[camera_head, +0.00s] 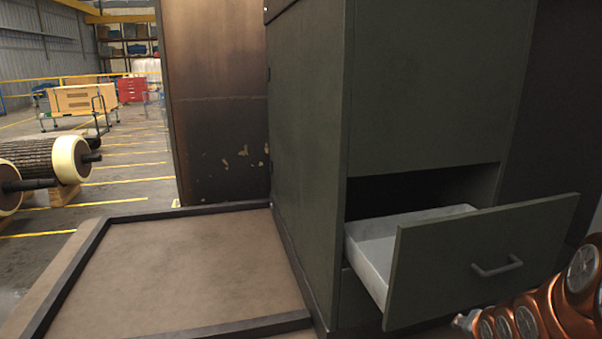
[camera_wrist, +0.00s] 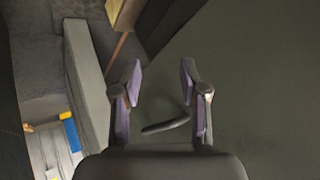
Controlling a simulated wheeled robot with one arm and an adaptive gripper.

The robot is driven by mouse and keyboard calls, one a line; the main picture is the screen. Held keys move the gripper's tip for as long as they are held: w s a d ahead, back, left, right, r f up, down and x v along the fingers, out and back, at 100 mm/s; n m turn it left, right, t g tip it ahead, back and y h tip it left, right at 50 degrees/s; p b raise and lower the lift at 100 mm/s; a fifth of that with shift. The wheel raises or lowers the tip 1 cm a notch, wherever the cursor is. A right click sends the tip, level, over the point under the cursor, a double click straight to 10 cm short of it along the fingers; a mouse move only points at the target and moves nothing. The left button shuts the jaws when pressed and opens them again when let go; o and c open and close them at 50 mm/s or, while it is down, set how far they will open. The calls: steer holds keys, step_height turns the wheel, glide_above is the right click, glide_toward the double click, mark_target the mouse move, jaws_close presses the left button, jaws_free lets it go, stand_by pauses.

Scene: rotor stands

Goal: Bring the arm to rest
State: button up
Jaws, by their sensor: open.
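My gripper (camera_wrist: 161,78) is open in the wrist view, with nothing held between its two fingers. A dark curved bar, which looks like the drawer handle (camera_wrist: 165,126), shows between the fingers, nearer their base; I cannot tell how far away it is. In the head view my copper-coloured arm (camera_head: 545,310) is at the lower right, close to the drawer front. My fingers cannot be made out there.
A dark green cabinet (camera_head: 305,150) has its lower drawer (camera_head: 485,260) pulled out, with a handle (camera_head: 497,267) on its front. A rimmed brown platform (camera_head: 180,275) lies bare to the left. A roller (camera_head: 40,160) stands beyond it.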

steer(key=s+a+r+n+g+p, duration=0.1)
steer(key=s+a+r+n+g, duration=0.2)
steer(key=s+a, duration=0.4)
steer(key=s+a+r+n+g+y+p, duration=0.1)
steer(key=s+a+r+n+g, duration=0.2)
steer(key=s+a, duration=0.4)
steer(key=s+a+r+n+g+y+p, duration=0.1)
steer(key=s+a+r+n+g, duration=0.2)
steer(key=s+a, duration=0.5)
steer(key=s, duration=0.7)
steer(key=shift+s+n+g, duration=0.3)
steer(key=shift+s+g, duration=0.05)
steer(key=shift+g, duration=0.05)
steer(key=shift+d+r, duration=0.1)
steer(key=shift+d, duration=0.05)
